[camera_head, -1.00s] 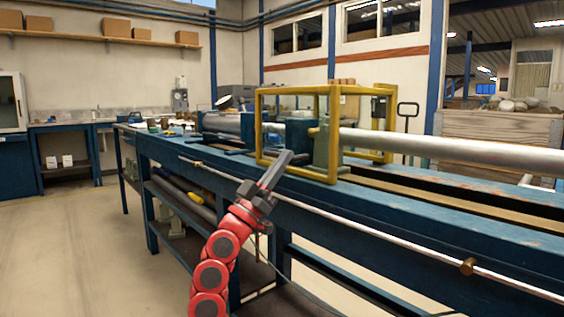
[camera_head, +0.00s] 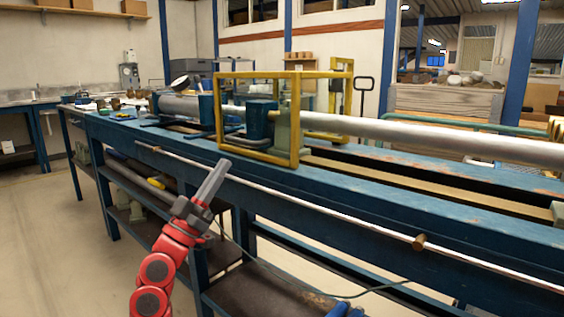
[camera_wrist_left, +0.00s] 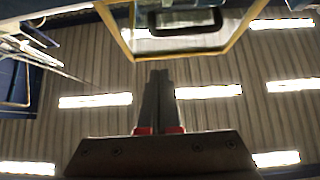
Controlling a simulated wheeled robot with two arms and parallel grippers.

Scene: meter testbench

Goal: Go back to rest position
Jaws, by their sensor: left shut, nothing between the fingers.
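My left gripper (camera_head: 218,167) is raised in front of the blue bench (camera_head: 330,200), pointing up. Its fingers are shut with nothing between them. In the left wrist view the shut fingers (camera_wrist_left: 158,75) stand against the ceiling, with part of a yellow frame above them. In the head view the fingertips overlap the bench's front edge, to the lower left of the yellow frame (camera_head: 262,164). I cannot tell whether they touch the bench. My right gripper is not in view.
A long metal pipe (camera_head: 430,136) lies along the bench through the yellow frame. A thin rod with a brass knob (camera_head: 420,242) runs along the bench front. A cable hangs below. The floor (camera_head: 60,250) at the left is clear.

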